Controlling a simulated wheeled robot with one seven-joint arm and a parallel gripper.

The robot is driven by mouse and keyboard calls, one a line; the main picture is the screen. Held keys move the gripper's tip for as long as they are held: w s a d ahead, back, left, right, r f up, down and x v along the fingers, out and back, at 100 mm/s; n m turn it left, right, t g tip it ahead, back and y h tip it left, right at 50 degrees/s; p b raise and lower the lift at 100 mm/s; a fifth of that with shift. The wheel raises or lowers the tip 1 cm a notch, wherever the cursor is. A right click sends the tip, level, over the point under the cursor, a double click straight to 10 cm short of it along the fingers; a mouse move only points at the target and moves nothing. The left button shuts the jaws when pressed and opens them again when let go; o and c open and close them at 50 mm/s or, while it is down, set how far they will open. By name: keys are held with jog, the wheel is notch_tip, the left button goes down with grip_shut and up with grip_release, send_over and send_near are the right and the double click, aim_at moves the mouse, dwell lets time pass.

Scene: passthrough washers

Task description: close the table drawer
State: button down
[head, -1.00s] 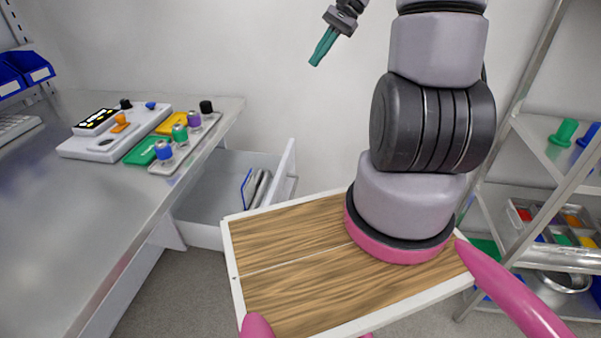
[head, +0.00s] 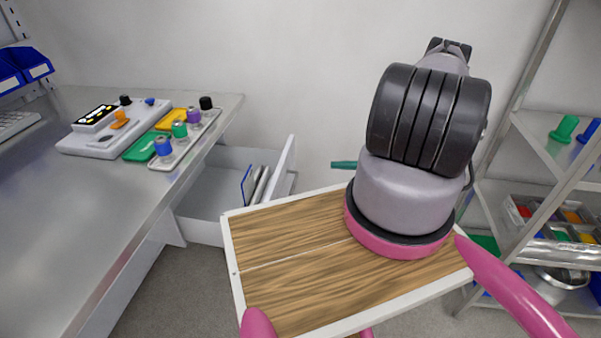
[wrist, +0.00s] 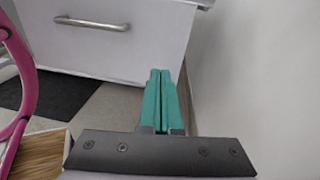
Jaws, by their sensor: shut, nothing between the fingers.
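The white table drawer (head: 213,197) stands pulled out from under the right end of the metal table (head: 100,190), with papers or folders and a blue-edged item inside. In the wrist view the white drawer front (wrist: 115,38) with its metal bar handle (wrist: 91,23) shows ahead, to the upper left of the fingers. My gripper (wrist: 163,80) has green fingers that are shut together and empty, apart from the drawer front. In the head view the green fingertips (head: 343,165) peek out left of my arm, to the right of the drawer; the rest is hidden.
Colored knobs, a green tray (head: 141,147) and a grey device (head: 100,141) lie on the table. A metal shelf rack (head: 555,165) with bins stands at the right. A wall runs close along the right in the wrist view.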

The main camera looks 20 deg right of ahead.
jog(key=w+a+f, duration=0.2)
jog(key=a, duration=0.4)
jog(key=w+a+f+m+t, duration=0.1)
jog(key=w+a, duration=0.2)
jog(key=a, duration=0.3)
jog(key=shift+w+a+f+m+t, duration=0.2)
jog(key=shift+a+f+m+t, duration=0.1)
jog(key=shift+f, duration=0.1)
send_over(236, 176)
jog(key=shift+s+d, duration=0.1)
jog(key=shift+d, duration=0.25)
jog(key=shift+a+r, duration=0.1)
jog(key=shift+a, duration=0.15)
jog(key=shift+w+a+r, duration=0.1)
jog(key=shift+w, duration=0.1)
dwell(0.4)
